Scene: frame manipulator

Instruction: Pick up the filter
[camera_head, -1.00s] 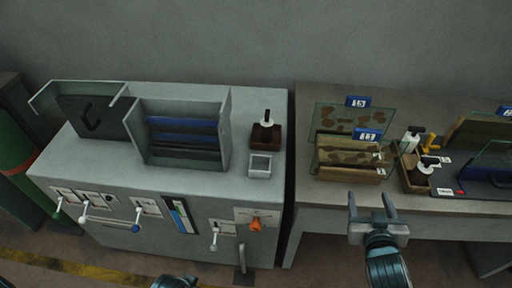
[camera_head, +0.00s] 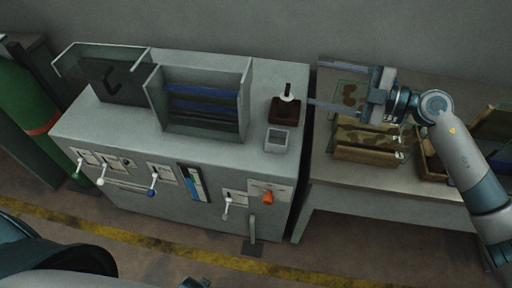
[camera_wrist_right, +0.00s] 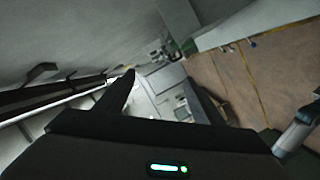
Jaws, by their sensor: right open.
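I cannot tell for sure which thing is the filter. A grey open rack (camera_head: 153,92) on the grey machine cabinet (camera_head: 90,125) holds several dark and blue-edged panels (camera_head: 203,105). A dark plate (camera_head: 108,80) with a handle-like mark stands to its left. My right gripper (camera_head: 314,83) is open with nothing between its fingers, which point left. In the head view it appears above the gap between cabinet and table, near a brown box (camera_head: 284,112) with a white-and-black top. The right wrist view shows its two dark fingers apart. My left gripper is not in view; part of my left arm shows at bottom left.
A small grey open box (camera_head: 277,140) sits at the cabinet's right front. The cabinet front has several levers and an orange knob (camera_head: 268,197). A green cylinder (camera_head: 25,100) stands at left.

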